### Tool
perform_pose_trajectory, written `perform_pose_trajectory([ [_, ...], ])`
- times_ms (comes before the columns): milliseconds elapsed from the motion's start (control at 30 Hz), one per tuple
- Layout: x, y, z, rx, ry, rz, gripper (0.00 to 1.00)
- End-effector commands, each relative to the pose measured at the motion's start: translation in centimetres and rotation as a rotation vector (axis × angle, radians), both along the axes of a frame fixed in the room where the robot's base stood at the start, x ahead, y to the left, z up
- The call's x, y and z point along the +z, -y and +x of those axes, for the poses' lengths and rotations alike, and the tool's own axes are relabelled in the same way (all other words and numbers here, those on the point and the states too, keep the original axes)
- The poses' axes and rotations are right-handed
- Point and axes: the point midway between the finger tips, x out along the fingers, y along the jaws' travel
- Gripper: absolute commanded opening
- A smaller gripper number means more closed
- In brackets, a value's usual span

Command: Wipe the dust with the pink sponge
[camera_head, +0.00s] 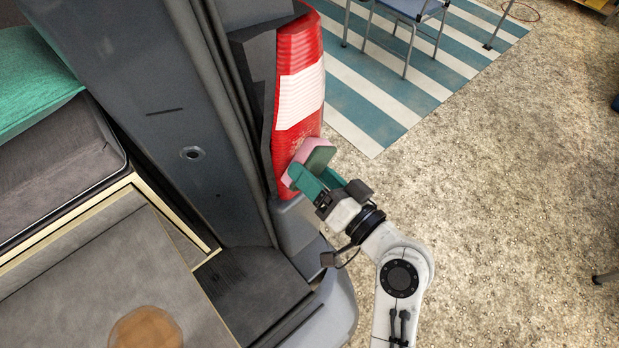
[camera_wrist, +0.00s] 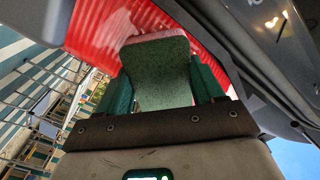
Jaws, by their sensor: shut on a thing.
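The pink sponge (camera_head: 312,154) has a green face and is held at the lower part of the red and white tail light (camera_head: 298,95). In the wrist view the sponge (camera_wrist: 155,68) sits between the two green fingers, with its green side toward the camera and a pink edge at the top. My gripper (camera_head: 313,178) is shut on it. The sponge looks close against the red lens (camera_wrist: 105,30); I cannot tell whether it touches. Faint pale marks show on the red lens just above the sponge in the head view; I cannot tell whether they are dust.
The grey van pillar (camera_head: 180,110) stands left of the light, with the bumper (camera_head: 335,300) below. A teal cloth-like item (camera_head: 35,85) and a grey padded deck (camera_head: 120,270) lie at left. A blue chair (camera_head: 412,10) stands on a striped rug (camera_head: 375,95). The speckled floor at right is mostly clear.

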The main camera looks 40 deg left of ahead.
Motion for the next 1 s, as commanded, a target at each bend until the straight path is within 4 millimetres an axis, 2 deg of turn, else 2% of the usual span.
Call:
perform_pose_trajectory([
  [433,0.0,0.0,3.3,-0.005,0.003,0.002,0.43],
  [800,2.0,0.1,3.3,-0.004,0.003,0.004,0.43],
  [1000,2.0,0.1,2.8,0.001,0.001,0.003,0.43],
])
